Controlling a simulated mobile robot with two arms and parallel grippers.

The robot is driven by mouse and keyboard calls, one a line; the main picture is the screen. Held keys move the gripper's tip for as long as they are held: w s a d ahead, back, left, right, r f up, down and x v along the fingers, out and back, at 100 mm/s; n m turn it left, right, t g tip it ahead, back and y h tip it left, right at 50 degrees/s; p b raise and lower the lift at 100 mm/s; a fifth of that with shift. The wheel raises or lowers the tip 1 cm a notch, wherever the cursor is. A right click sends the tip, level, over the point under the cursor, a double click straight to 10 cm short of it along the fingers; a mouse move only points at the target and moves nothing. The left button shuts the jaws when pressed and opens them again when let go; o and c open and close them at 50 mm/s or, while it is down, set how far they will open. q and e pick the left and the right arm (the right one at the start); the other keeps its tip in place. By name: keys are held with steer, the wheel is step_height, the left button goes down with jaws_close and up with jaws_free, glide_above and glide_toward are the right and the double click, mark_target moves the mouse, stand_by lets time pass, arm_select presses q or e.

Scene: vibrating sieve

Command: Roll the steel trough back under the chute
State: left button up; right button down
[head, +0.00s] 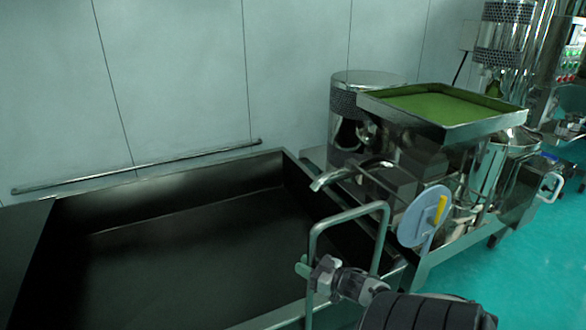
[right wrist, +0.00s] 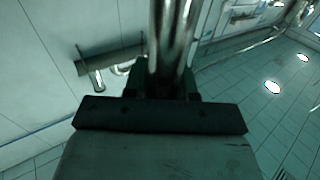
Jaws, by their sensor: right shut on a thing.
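The steel trough (head: 190,192) is a wide, dark, empty basin that fills the lower left of the head view. A bent tube handle (head: 347,214) rises at its near right end. My right gripper (head: 313,272) is shut on the left upright of this handle. In the right wrist view the jaws (right wrist: 165,88) close around a shiny steel tube (right wrist: 172,40). A metal chute (head: 340,176) sticks out leftward from the sieve machine, by the trough's right end. The trough's wheels are hidden. My left gripper is not in view.
The sieve machine (head: 430,136) stands to the right, with green material (head: 440,105) in its top tray. A pale round disc with a yellow grip (head: 424,216) is on its near side. A wall rail (head: 140,166) runs behind the trough. Green floor (head: 530,265) is clear at lower right.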

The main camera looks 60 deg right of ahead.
steer(key=shift+d+r, duration=0.1)
steer(key=shift+d, duration=0.2)
steer(key=c, duration=0.9)
jaws_free()
steer(key=shift+s+d, duration=0.1)
steer(key=s, duration=1.1)
steer(key=shift+d, duration=0.15)
